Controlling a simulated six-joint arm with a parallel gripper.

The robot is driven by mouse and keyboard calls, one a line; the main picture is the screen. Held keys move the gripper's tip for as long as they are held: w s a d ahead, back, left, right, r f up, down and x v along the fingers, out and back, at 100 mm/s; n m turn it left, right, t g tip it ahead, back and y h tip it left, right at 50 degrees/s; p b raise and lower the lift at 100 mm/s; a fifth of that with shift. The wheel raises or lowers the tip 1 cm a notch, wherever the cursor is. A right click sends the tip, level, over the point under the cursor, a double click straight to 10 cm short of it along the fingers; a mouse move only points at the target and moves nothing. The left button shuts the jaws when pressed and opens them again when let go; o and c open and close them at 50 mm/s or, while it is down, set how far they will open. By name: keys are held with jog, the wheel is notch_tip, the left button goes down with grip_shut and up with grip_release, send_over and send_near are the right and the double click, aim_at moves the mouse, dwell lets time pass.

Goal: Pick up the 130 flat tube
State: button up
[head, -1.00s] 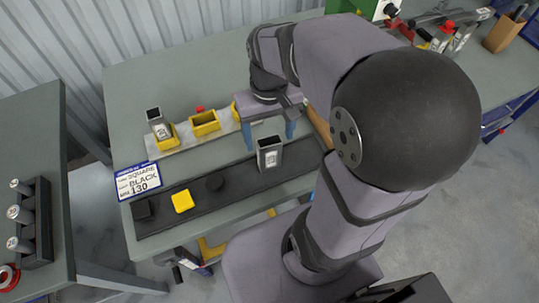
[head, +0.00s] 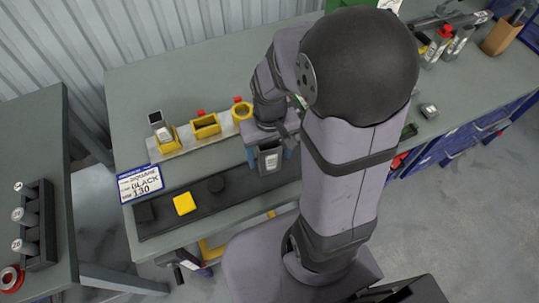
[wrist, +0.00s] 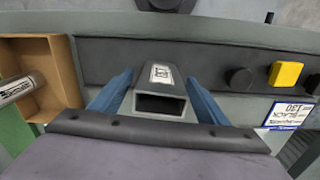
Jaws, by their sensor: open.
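A dark grey flat tube (head: 270,162) with a rectangular open top and a white label stands upright on the long black tray (head: 235,203). The label is too small to read. In the wrist view the tube (wrist: 160,102) is between the two blue fingers of my gripper (wrist: 158,88), its open end facing the camera. My gripper (head: 269,154) is open, one finger on each side of the tube. I cannot tell whether either finger touches it. My wrist hides part of the tube's top in the head view.
A sign (head: 140,182) reading SQUARE, BLACK, 130 stands at the tray's left. A yellow block (head: 184,204) and a round black piece (head: 216,184) are on the tray. Yellow holders (head: 206,125) stand behind. A cardboard box (wrist: 50,75) with a tube shows in the wrist view.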

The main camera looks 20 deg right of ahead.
jog(key=c, duration=1.2)
jog(key=shift+c, duration=0.2)
jog(key=shift+r, duration=0.1)
